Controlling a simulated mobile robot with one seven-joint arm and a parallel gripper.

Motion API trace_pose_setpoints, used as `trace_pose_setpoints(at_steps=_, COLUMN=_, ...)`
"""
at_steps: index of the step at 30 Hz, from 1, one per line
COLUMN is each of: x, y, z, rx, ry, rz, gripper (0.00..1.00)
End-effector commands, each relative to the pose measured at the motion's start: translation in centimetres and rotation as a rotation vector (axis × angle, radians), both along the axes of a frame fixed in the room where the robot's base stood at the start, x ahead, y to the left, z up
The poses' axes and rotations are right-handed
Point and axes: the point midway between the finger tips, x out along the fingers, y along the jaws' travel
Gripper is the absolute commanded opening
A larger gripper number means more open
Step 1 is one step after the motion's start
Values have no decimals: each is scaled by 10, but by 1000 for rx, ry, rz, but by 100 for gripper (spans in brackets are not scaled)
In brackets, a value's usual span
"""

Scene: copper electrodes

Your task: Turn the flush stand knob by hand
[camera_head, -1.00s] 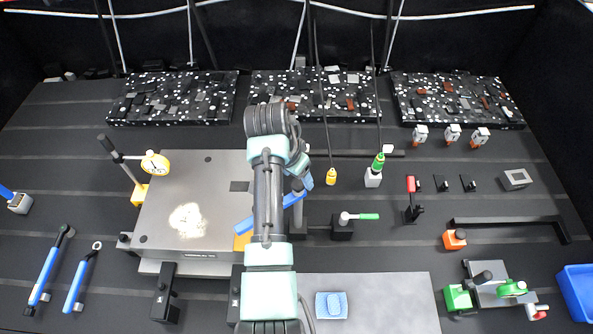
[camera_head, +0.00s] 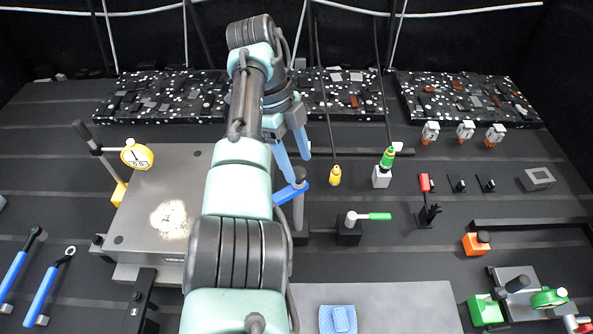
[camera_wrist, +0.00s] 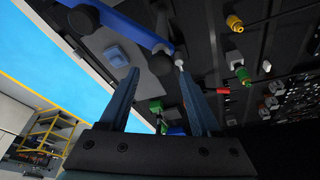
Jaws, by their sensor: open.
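I take the flush stand to be the upright grey post (camera_head: 298,212) just right of the large grey plate, with a blue bar (camera_head: 291,192) across it. A small grey knob (camera_head: 299,174) shows at its top. My gripper (camera_head: 297,167) points down above it in the head view, its two blue fingers apart and nothing visibly held. The fingertips look close to the knob, but I cannot tell whether they touch. In the wrist view, the open fingers (camera_wrist: 158,74) have the blue bar (camera_wrist: 128,28) beyond them, towards the upper left.
A green-handled tool (camera_head: 368,216) sits right of the post. A blue sponge (camera_head: 338,319) lies on the light mat (camera_head: 410,305). My arm hides part of the plate.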

Motion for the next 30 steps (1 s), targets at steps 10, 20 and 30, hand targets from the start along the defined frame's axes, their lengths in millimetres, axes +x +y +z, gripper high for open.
trace_pose_setpoints(at_steps=10, x=1, y=-1, z=1, rx=-2, ry=-1, rz=-228, gripper=64)
trace_pose_setpoints(at_steps=20, x=1, y=-1, z=-5, rx=-1, ry=-1, rz=-225, gripper=64)
trace_pose_setpoints(at_steps=30, x=1, y=-1, z=-21, rx=0, ry=-2, rz=-225, gripper=64)
